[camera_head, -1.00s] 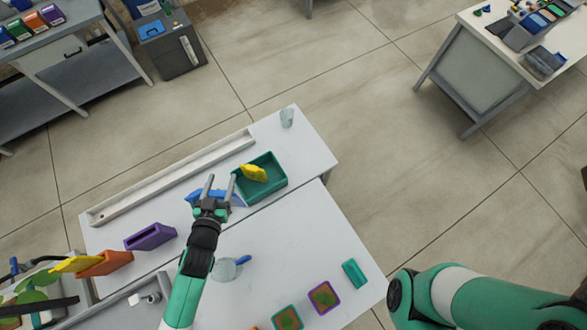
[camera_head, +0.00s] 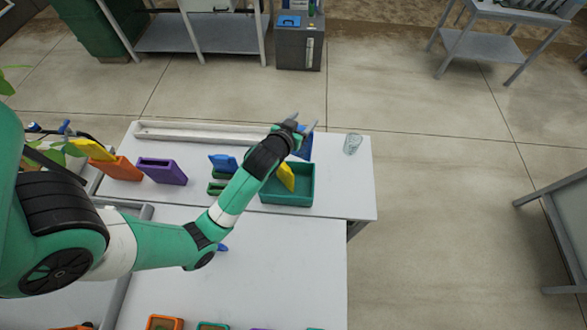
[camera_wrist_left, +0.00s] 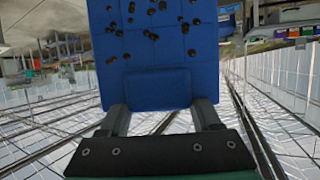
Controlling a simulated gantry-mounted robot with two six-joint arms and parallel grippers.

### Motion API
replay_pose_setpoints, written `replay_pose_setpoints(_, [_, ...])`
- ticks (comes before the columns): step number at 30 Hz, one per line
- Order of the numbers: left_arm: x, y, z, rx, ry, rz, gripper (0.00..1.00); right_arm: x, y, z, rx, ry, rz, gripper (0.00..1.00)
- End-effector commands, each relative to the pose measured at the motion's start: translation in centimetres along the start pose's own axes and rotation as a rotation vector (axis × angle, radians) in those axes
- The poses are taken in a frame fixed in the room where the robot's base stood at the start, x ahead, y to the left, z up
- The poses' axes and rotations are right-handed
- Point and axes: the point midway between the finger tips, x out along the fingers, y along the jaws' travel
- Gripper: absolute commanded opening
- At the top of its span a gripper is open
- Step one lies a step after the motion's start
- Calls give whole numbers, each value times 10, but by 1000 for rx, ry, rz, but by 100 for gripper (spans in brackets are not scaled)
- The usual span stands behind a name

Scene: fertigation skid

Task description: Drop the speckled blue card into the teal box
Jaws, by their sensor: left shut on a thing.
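My left gripper (camera_head: 305,127) is shut on the speckled blue card (camera_head: 305,146). In the left wrist view the card (camera_wrist_left: 152,40) fills the middle, blue with scattered dark specks, its lower end between the two fingers. In the head view the card hangs beyond the back edge region of the teal box (camera_head: 292,200) and appears above it; my arm partly hides it. The teal box is open-topped, and a yellow card (camera_head: 286,177) leans in it. My right gripper is not in view.
A plain-looking blue piece (camera_head: 222,163) stands by a small green holder (camera_head: 216,188) left of the box. Purple (camera_head: 162,171) and orange (camera_head: 124,168) holders stand farther left. A clear cup (camera_head: 352,143) stands to the right. A long pale tray (camera_head: 190,131) lies behind.

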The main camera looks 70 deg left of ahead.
Motion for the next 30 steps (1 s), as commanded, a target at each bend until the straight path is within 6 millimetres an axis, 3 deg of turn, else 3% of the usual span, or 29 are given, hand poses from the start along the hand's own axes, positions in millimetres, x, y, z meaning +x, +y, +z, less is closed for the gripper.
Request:
replay_pose_setpoints(1, [9, 0, 21, 0, -1, 0, 0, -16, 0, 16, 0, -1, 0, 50])
replay_pose_setpoints(2, [12, 0, 30, 0, -1, 0, 0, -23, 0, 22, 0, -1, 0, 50])
replay_pose_setpoints(12, [46, 0, 113, 2, -4, 0, 0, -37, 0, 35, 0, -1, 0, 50])
replay_pose_setpoints(20, [51, 0, 124, 0, 0, 1, 0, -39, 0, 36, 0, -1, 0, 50])
replay_pose_setpoints(27, [65, 0, 158, 2, -2, 1, 0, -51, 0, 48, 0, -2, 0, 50])
replay_pose_setpoints(30, [65, 0, 159, 1, 0, 1, 0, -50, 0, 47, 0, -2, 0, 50])
